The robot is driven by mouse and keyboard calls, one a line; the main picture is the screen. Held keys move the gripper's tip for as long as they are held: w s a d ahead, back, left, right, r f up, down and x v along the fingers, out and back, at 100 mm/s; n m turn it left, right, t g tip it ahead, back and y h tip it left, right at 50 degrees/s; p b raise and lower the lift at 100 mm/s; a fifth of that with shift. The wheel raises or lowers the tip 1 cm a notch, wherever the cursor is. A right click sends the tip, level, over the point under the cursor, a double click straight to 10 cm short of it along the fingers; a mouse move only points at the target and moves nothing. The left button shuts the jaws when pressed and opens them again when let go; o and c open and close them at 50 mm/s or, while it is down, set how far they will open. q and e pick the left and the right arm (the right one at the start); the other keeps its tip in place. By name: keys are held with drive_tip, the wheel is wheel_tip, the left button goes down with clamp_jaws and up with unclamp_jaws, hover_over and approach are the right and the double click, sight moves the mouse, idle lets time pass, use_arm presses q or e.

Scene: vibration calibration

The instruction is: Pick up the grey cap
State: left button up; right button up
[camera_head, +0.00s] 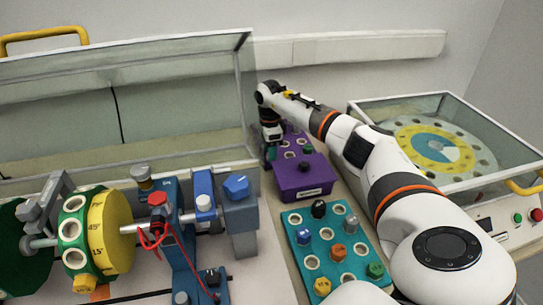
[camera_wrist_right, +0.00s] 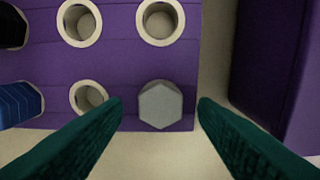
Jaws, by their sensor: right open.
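The grey cap (camera_wrist_right: 160,104) is hexagonal and sits at the edge of the purple rack (camera_wrist_right: 120,55) in the right wrist view. My right gripper (camera_head: 270,158) is over the left side of the purple rack in the head view. In the right wrist view its two dark green fingers are open, one on each side of the grey cap, with a gap to it on both sides. In the head view I cannot make out this cap; the gripper and arm probably cover it. My left gripper is not in view.
Empty ringed holes (camera_wrist_right: 160,22), a blue cap (camera_wrist_right: 18,104) and a black cap (camera_wrist_right: 10,27) are near the grey cap. A teal rack (camera_head: 326,262) with several coloured caps stands in front. A calibration rig (camera_head: 105,225) is left, a glass-covered box (camera_head: 440,150) right.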

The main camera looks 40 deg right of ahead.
drive_tip(key=shift+f, duration=0.2)
drive_tip(key=c, duration=1.1)
drive_tip(key=shift+o, duration=0.2)
